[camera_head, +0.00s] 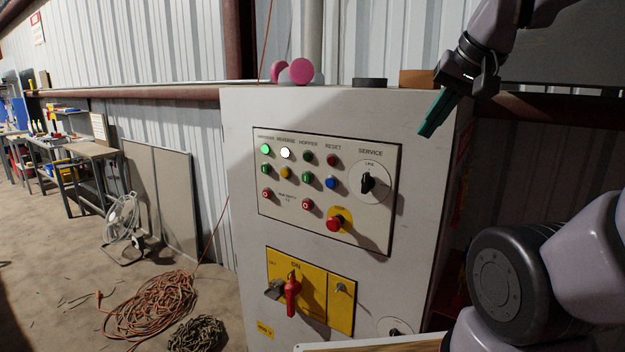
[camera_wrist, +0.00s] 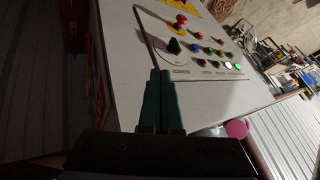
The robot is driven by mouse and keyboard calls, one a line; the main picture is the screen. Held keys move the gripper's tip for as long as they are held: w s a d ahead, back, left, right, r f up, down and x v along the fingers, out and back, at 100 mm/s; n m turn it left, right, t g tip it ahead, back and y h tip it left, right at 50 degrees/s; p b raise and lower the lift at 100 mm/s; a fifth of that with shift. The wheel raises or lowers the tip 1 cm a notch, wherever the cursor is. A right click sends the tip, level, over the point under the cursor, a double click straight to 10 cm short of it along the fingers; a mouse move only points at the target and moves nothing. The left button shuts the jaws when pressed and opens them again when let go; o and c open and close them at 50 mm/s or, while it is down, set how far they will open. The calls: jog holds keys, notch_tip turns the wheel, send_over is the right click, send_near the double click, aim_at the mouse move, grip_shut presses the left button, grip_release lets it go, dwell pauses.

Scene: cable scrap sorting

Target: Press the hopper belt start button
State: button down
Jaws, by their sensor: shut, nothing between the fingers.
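A control panel (camera_head: 385,225) is on the front of a white cabinet. The column with a label that seems to read HOPPER has a dark green lamp (camera_head: 308,157), a green button (camera_head: 307,177) below it, and a red button (camera_head: 307,205) lowest. My gripper (camera_head: 430,130) has slim green fingers, shut and empty. It is up and to the right of the panel, apart from the buttons. In the wrist view my gripper (camera_wrist: 161,74) points at the panel, which appears upside down, and overlaps its edge near the black selector knob (camera_wrist: 174,46).
Nearby controls include a lit green lamp (camera_head: 265,148), lit white lamp (camera_head: 286,153), yellow button (camera_head: 285,172), blue button (camera_head: 330,182) and red mushroom button (camera_head: 335,223). A red rotary handle (camera_head: 292,295) sits lower. Pink discs (camera_head: 300,71) and a black disc (camera_head: 369,82) top the cabinet. Orange cable (camera_head: 155,305) lies coiled on the floor.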

jog(key=w+a+f+g+h, duration=0.3)
jog(key=w+f, duration=0.2)
jog(key=w, duration=0.1)
jog(key=n+t+h, duration=0.2)
jog(key=n+t, duration=0.2)
jog(key=t, duration=0.1)
send_near(307, 178)
jog(key=s+a+f, duration=0.3)
jog(key=a+f, duration=0.3)
jog(key=shift+r, duration=0.25)
jog(key=shift+w, duration=0.1)
jog(key=shift+w+d, duration=0.9)
jog(key=shift+w, duration=0.25)
jog(key=shift+w+d, duration=0.9)
jog(key=shift+w, duration=0.25)
jog(key=shift+w+d, duration=0.9)
jog(key=shift+w, duration=0.25)
jog(key=shift+w+d, duration=0.25)
jog(key=shift+w, duration=0.1)
